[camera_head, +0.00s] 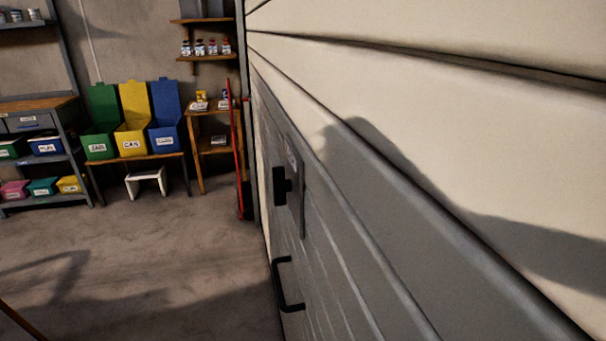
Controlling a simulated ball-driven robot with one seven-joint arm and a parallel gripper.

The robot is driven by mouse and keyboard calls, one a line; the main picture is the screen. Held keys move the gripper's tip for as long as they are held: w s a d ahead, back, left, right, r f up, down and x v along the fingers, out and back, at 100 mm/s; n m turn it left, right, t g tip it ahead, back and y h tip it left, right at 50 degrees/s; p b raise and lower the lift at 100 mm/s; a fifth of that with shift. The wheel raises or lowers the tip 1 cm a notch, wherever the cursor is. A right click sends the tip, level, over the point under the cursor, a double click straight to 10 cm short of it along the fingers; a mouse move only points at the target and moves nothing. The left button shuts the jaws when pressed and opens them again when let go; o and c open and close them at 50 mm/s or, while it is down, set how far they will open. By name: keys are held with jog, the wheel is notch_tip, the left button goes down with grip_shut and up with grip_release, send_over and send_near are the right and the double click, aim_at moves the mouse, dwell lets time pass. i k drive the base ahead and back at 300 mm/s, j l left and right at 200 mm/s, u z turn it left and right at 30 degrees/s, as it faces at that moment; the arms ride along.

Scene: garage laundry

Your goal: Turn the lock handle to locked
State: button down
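The lock handle (281,186) is a black T-shaped handle on a lighter plate (296,186), fixed to the large panelled door (350,250). I see the door at a steep angle on the right side of the head view. The handle's bar stands roughly upright in the picture. A label shows at the top of the plate, but I cannot read it. Below the lock handle is a black pull handle (279,284). My gripper is not in the frame, and nothing touches the lock handle.
Green (101,141), yellow (132,138) and blue (166,137) open-lidded bins stand on a bench at the back. A red pole (236,150) leans by the door's far end. The concrete floor (140,270) left of the door is mostly clear.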

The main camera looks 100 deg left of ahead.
aim_at(282, 186)
jog(key=j+u, duration=0.15)
jog(key=u, duration=0.2)
jog(key=j+u, duration=0.2)
jog(key=u, duration=0.15)
jog(key=k, duration=0.05)
